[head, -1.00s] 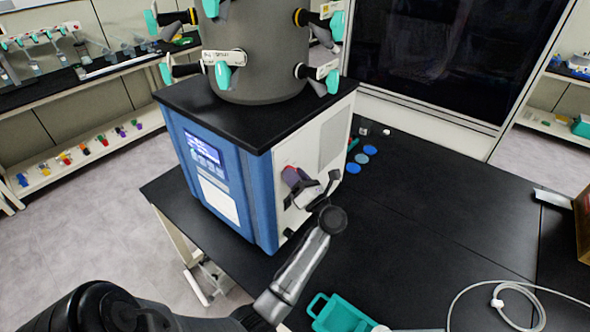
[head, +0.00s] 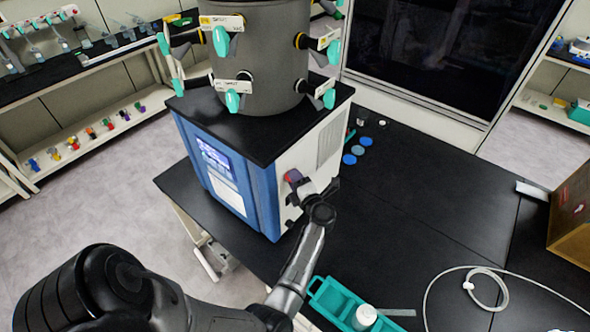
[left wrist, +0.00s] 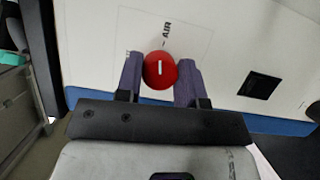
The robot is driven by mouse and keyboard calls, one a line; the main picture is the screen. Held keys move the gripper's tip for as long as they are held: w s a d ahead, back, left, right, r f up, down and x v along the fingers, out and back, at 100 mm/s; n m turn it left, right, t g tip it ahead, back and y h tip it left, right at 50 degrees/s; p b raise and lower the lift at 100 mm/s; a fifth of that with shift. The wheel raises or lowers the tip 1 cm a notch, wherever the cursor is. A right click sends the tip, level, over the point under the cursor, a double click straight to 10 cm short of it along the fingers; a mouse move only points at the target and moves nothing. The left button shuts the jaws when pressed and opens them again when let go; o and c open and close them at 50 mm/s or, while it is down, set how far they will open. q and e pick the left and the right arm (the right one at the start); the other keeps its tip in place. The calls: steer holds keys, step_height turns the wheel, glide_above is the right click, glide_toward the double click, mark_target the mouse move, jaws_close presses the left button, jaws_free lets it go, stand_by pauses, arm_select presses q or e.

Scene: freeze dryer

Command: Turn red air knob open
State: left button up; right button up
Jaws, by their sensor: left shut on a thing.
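The red air knob (left wrist: 160,72) is on the white side panel of the freeze dryer, with the label "AIR" beside it. A white line on its face points along the picture's upright direction. My left gripper (left wrist: 160,80) has its two purple-grey fingers on either side of the knob, shut on it. In the head view my left gripper (head: 296,182) is at the dryer's right side, and a bit of red shows at its fingers. The freeze dryer (head: 228,182) is blue and white with a grey drum on top. My right gripper is not in view.
The dryer stands on a black bench (head: 420,220). A teal tray (head: 325,300) with a white-capped bottle (head: 364,317) sits near the front. A coiled white tube (head: 470,268) and a brown box (head: 572,215) lie right. Blue discs (head: 349,159) lie behind the dryer's side.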

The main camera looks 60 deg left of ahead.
arm_select(q)
steer(key=m+h+p, duration=0.1)
steer(key=m+p, duration=0.1)
steer(key=p, duration=0.2)
steer(key=shift+m, duration=0.3)
stand_by(0.4)
steer(key=o, duration=0.9)
steer(key=shift+c, duration=0.2)
steer(key=shift+o, duration=0.3)
